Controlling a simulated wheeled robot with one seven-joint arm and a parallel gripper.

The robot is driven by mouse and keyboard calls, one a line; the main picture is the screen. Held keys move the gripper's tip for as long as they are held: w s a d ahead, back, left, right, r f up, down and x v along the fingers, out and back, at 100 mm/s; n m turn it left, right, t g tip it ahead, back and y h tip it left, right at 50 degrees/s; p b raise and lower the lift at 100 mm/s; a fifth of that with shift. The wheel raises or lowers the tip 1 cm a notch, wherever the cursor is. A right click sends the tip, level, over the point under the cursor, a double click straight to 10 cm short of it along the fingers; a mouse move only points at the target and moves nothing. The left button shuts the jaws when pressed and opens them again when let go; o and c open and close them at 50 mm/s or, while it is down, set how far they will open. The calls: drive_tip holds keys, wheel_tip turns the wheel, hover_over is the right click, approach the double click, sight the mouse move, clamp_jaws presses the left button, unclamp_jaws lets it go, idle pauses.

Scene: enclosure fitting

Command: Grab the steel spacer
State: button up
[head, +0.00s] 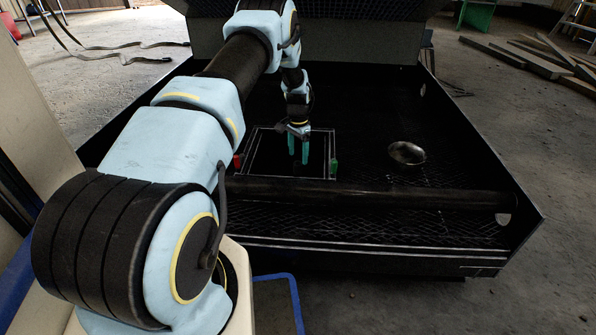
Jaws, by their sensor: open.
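A round, shiny metal piece (407,153), which looks like the steel spacer, lies on the dark mesh floor of the black enclosure, right of centre. My gripper (299,154) points down with its teal fingers apart, and nothing shows between them. It is above or within a white-outlined square (262,174), well to the left of the metal piece. Its exact height above the floor is hard to tell.
A thick dark bar (390,194) spans the enclosure in front of the metal piece. A small green block (333,168) and a red block (237,161) sit at the square's edges. The enclosure's right wall (480,150) rises beyond the metal piece. Floor around it looks clear.

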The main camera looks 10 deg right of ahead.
sight(298, 163)
wheel_tip(298, 163, down, 5)
drive_tip(key=shift+f+b, duration=0.1)
drive_tip(key=shift+b, duration=1.1)
clamp_jaws()
